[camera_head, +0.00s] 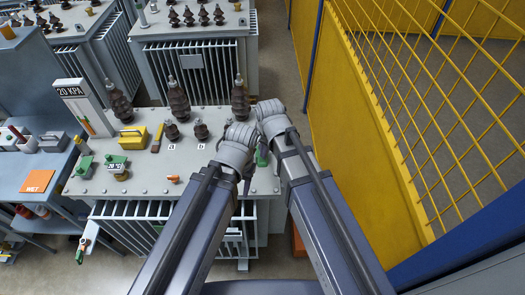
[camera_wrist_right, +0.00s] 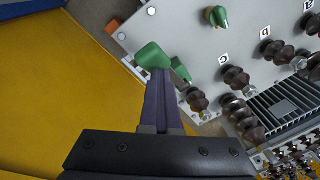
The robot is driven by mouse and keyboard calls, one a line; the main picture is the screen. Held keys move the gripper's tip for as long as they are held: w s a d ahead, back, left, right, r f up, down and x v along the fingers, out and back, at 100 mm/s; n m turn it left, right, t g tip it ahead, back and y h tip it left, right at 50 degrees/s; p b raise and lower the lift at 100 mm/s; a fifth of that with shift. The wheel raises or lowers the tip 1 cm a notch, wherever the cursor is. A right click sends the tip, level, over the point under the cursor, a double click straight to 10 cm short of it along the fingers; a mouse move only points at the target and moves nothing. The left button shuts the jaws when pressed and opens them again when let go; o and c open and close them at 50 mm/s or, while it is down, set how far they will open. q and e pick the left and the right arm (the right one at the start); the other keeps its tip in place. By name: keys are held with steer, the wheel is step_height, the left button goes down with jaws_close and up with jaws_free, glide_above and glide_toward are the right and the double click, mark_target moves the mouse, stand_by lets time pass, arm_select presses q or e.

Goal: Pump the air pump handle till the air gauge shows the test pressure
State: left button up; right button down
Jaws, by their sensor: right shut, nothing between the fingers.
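A green block-shaped handle (camera_wrist_right: 152,56) is at the tips of my right gripper (camera_wrist_right: 159,74) in the right wrist view. The fingers are shut with nothing between them; I cannot tell whether they touch it. In the head view a green part (camera_head: 262,157) shows between my arms, at the right side of the grey transformer top (camera_head: 150,186). I cannot tell if it is the pump handle. A gauge board (camera_head: 84,107) marked 20 KPA stands at the top's back left. A small green-topped gauge (camera_head: 116,166) sits at the left; its reading is unclear. My left gripper (camera_head: 247,184) is small and dark.
Brown bushings (camera_head: 178,101) stand along the transformer's back edge. A yellow box (camera_head: 133,137) sits on the top. A yellow mesh fence (camera_head: 345,120) closes the right side. A blue bench (camera_head: 50,165) with an orange WET card (camera_head: 37,180) is at left.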

steer(key=shift+s+a+r+p, duration=0.15)
steer(key=shift+a+r+p, duration=0.15)
steer(key=shift+r+p, duration=0.25)
steer(key=shift+s+a+r+p, duration=0.15)
steer(key=shift+a+r+p, duration=0.2)
steer(key=shift+r, duration=0.2)
arm_select(q)
steer(key=shift+w+d+r, duration=0.35)
steer(key=shift+w+r, duration=0.15)
steer(key=shift+r, duration=0.05)
steer(key=shift+w+d+r, duration=0.3)
steer(key=shift+w+r, duration=0.15)
steer(key=shift+r, duration=0.05)
arm_select(e)
steer(key=shift+w, duration=0.15)
arm_select(q)
steer(key=r+p, duration=0.2)
steer(key=s+r+p, duration=0.1)
steer(key=r+p, duration=0.1)
steer(key=shift+a, duration=0.35)
arm_select(e)
steer(key=w+r, duration=0.3)
steer(key=r, duration=0.1)
steer(key=shift+w, duration=0.3)
steer(key=shift+d, duration=0.1)
